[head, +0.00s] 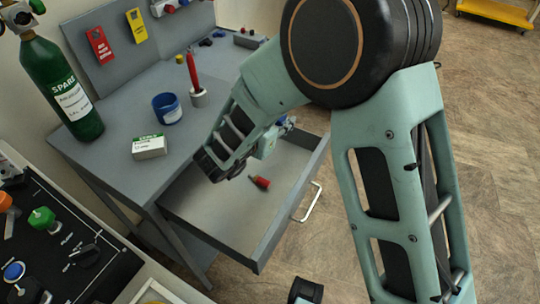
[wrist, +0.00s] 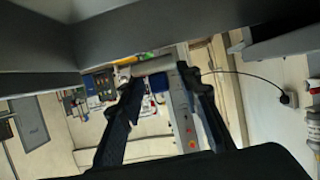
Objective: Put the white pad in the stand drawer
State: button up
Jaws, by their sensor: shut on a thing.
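The stand drawer (head: 210,212) is pulled open below the grey stand top (head: 120,112); much of its floor is bare. In the wrist view, my gripper (wrist: 157,70) is shut on a pale, narrow thing (wrist: 155,67) spanning its fingertips. It looks like the white pad seen edge-on, but its full shape is hidden. In the head view, my forearm hangs over the drawer and hides the fingertips and what they hold. I cannot tell the pad's exact height over the drawer.
A small red item (head: 261,182) lies in the drawer. On the stand top are a white-green box (head: 149,148), a blue cup (head: 167,109), a red tool in a holder (head: 196,85) and a green cylinder (head: 62,88). A control panel (head: 70,240) is at lower left.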

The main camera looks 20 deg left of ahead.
jog(key=b, duration=0.1)
send_over(273, 158)
jog(key=f, duration=0.2)
jog(key=w+f, duration=0.1)
jog(key=f, duration=0.1)
jog(key=shift+f, duration=0.2)
jog(key=f, duration=0.2)
jog(key=s+f+b, duration=0.1)
jog(key=shift+s+f, duration=0.1)
jog(key=shift+f, duration=0.45)
jog(key=shift+f, duration=0.2)
jog(key=o, duration=1.1)
jog(key=shift+c, duration=0.2)
